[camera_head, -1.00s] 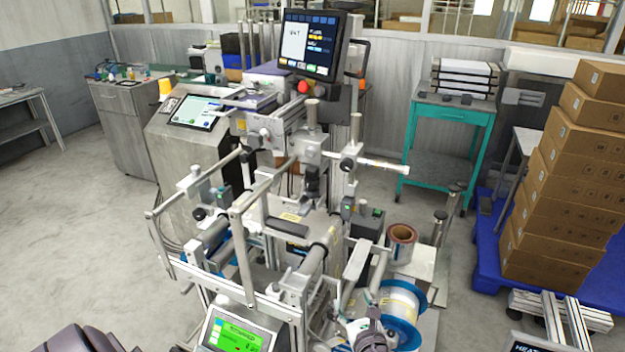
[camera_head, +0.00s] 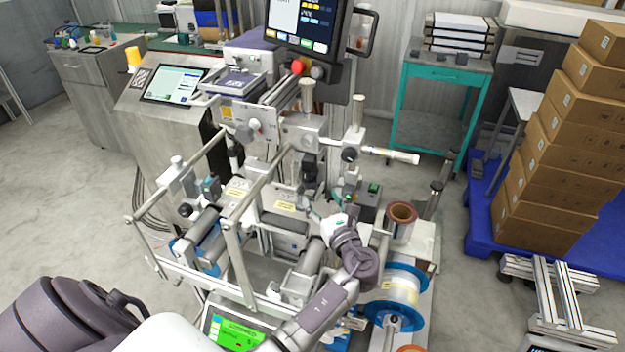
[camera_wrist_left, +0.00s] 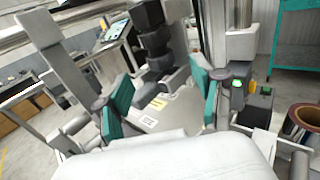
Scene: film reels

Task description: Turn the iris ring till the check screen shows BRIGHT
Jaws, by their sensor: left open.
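A black stepped lens unit (camera_head: 310,168) hangs upright in the middle of the machine, under a grey clamp. In the left wrist view the black lens (camera_wrist_left: 154,45) has stacked collars; I cannot tell which one is the iris ring. My left gripper (camera_head: 318,208) is just below and in front of it. In the left wrist view the gripper (camera_wrist_left: 163,95) is open, with teal-padded fingers apart and the lens beyond the gap, apparently untouched. A dark monitor (camera_head: 308,18) stands at the top, cut off and with its text unreadable; I cannot tell whether it is the check screen. My right gripper is out of view.
Metal guide bars (camera_head: 183,172) stand left of the lens. A side rod (camera_head: 392,156), a brown-cored roll (camera_head: 400,222) and a blue-flanged reel (camera_head: 398,290) lie to its right. A green-lit display (camera_head: 228,334) is low in front. Stacked cartons (camera_head: 560,150) stand far right.

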